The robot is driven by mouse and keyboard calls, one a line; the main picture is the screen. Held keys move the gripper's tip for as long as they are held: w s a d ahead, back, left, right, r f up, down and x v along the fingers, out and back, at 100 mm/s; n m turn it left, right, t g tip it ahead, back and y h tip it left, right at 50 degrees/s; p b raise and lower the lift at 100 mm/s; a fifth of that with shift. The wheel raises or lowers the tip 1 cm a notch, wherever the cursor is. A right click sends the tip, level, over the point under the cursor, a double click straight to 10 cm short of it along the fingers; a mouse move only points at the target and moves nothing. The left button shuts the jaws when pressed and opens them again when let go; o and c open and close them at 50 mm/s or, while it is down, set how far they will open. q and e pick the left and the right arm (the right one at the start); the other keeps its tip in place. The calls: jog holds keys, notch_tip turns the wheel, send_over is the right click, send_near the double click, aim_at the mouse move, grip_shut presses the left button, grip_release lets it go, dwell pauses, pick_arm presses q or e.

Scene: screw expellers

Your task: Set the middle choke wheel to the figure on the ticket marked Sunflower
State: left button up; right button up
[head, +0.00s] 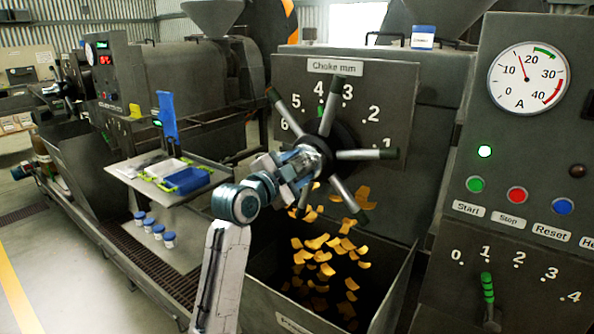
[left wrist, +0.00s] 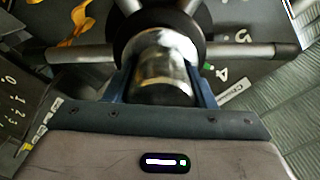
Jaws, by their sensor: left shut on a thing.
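The choke wheel (head: 345,155) is a black hub with several steel spokes with dark tips, in front of a grey plate (head: 392,92) headed "Choke mm" with figures 1 to 6. A small green mark shows just below the figure 4 in the head view; a green mark is also beside the 4 in the left wrist view. My left gripper (head: 308,164) is shut on the wheel's shiny hub cylinder (left wrist: 163,72), a blue finger on each side. I cannot read any Sunflower ticket. My right gripper is out of view.
Yellow flakes (head: 325,255) fall into a bin below the wheel. A control panel with ammeter (head: 528,78), buttons and a green-handled lever (head: 488,290) stands at right. A tray (head: 150,185) with white and blue boxes is at left, beside another press.

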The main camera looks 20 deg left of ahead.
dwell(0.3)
pick_arm(q)
jog(key=o, duration=1.4)
jog(key=b+v, duration=0.3)
jog(key=v, duration=0.7)
jog(key=shift+s+a, duration=0.15)
jog(key=shift+s, duration=0.25)
